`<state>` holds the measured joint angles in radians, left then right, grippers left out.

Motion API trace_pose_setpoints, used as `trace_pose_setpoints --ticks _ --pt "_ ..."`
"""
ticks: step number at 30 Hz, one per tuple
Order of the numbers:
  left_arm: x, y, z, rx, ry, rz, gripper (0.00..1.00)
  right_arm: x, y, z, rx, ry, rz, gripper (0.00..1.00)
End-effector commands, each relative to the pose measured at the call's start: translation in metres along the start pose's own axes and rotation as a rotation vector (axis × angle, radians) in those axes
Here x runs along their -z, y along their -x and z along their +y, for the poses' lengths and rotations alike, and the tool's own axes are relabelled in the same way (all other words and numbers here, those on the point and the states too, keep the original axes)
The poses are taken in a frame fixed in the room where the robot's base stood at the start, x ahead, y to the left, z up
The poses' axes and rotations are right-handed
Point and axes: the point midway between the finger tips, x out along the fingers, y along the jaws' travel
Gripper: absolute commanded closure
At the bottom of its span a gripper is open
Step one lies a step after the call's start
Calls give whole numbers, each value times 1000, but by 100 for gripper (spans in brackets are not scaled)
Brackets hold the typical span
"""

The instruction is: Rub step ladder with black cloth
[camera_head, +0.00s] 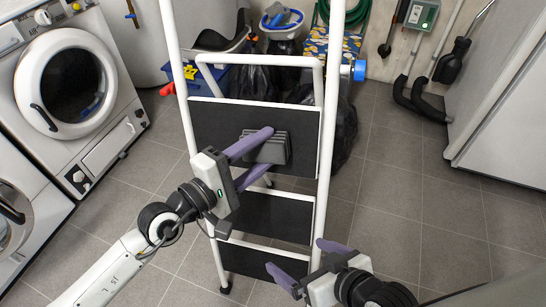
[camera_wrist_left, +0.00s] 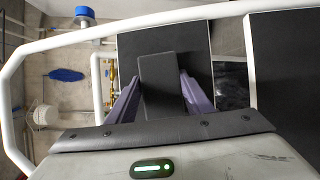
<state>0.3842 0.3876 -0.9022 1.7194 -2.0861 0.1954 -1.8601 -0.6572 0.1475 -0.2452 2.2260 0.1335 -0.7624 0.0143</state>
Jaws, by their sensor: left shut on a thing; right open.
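A step ladder (camera_head: 215,120) with a white tube frame and black steps stands upright in the middle of the head view. My left gripper (camera_head: 262,152) is shut on the black cloth (camera_head: 275,148), a dark folded pad. It is in front of the ladder's upper black step; whether the cloth touches it I cannot tell. In the left wrist view the cloth (camera_wrist_left: 158,82) sits between the purple fingers, with a black step (camera_wrist_left: 285,80) to its right. My right gripper (camera_head: 308,262) is open and empty, low by the ladder's right leg.
A washing machine (camera_head: 70,95) stands at the left and a white cabinet (camera_head: 505,90) at the right. Black bags (camera_head: 340,130), a blue bin (camera_head: 212,82) and a patterned box (camera_head: 335,45) are behind the ladder. The tiled floor (camera_head: 420,200) to the right is clear.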

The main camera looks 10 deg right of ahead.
Motion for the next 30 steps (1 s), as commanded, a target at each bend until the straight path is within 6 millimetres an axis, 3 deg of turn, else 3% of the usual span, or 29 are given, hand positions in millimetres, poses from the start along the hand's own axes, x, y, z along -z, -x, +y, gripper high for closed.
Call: trace_pose_setpoints --ticks 1,30 --pt "12 4 -17 34 -6 17 75 -3 -3 1 0 0 0 4" --pt "68 30 -7 30 -7 19 75 -48 -47 12 0 0 0 4"
